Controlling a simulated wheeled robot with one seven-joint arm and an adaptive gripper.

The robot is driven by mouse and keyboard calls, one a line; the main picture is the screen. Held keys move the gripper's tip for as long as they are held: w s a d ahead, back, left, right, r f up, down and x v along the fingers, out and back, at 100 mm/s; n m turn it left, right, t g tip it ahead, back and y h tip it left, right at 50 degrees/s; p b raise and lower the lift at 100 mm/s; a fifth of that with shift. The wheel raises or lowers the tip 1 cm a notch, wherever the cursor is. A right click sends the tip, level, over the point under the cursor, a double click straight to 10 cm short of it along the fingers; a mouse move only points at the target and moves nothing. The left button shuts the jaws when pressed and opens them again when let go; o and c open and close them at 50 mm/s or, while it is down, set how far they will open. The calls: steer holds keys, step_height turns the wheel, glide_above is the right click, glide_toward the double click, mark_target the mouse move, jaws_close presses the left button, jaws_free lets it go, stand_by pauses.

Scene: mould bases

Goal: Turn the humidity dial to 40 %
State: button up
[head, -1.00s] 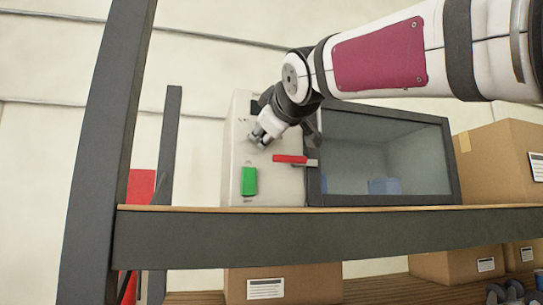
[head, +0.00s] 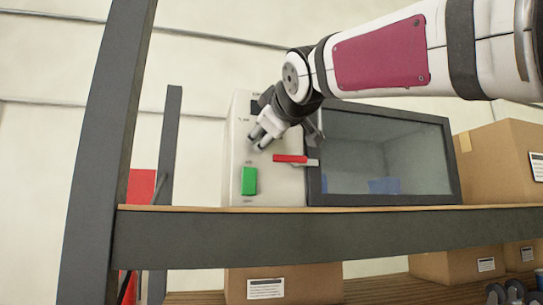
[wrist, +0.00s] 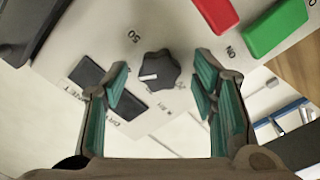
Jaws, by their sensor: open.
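The humidity dial (wrist: 159,70) is a dark lobed knob with a white pointer mark, on the pale front panel of the cabinet (head: 236,150). In the wrist view it lies ahead of and between the open fingers of my gripper (wrist: 160,98), apart from them. A printed "50" shows near the dial; the other scale marks are too small or hidden to read clearly. In the head view my gripper (head: 260,139) is at the upper part of the panel and hides the dial.
A red handle (head: 290,158) and a green block-shaped control (head: 249,181) stick out of the panel below my gripper. A glass-fronted chamber (head: 385,155) adjoins on the right, then a cardboard box (head: 500,160). All stand on a shelf (head: 300,235) between dark posts.

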steer(key=v, duration=1.1)
steer(key=shift+s, duration=0.4)
steer(key=shift+d, duration=0.1)
steer(key=s+d+f+m+g+h, duration=0.15)
steer(key=d+f, duration=0.25)
steer(key=f, duration=0.4)
steer(key=s+d+f+m+g+h, duration=0.1)
steer(key=d+f+m+g, duration=0.2)
steer(key=f, duration=0.6)
steer(key=s+d+f+m+g+h, duration=0.15)
steer(key=d+f, duration=0.25)
steer(key=f, duration=0.4)
steer(key=s+d+f+m+g, duration=0.2)
steer(key=s+f, duration=0.2)
steer(key=f, duration=0.3)
steer(key=s+d+f+m+g, duration=0.2)
steer(key=s+f, duration=0.3)
steer(key=f, duration=0.3)
steer(key=s+d+f+m+g+h, duration=0.1)
steer(key=s+d+f+m, duration=0.1)
steer(key=s+f, duration=0.3)
step_height(320, 180, down, 3)
steer(key=shift+f+m+g, duration=0.15)
steer(key=shift+m+g, duration=0.25)
steer(key=shift+m, duration=0.1)
steer(key=shift+c, duration=0.4)
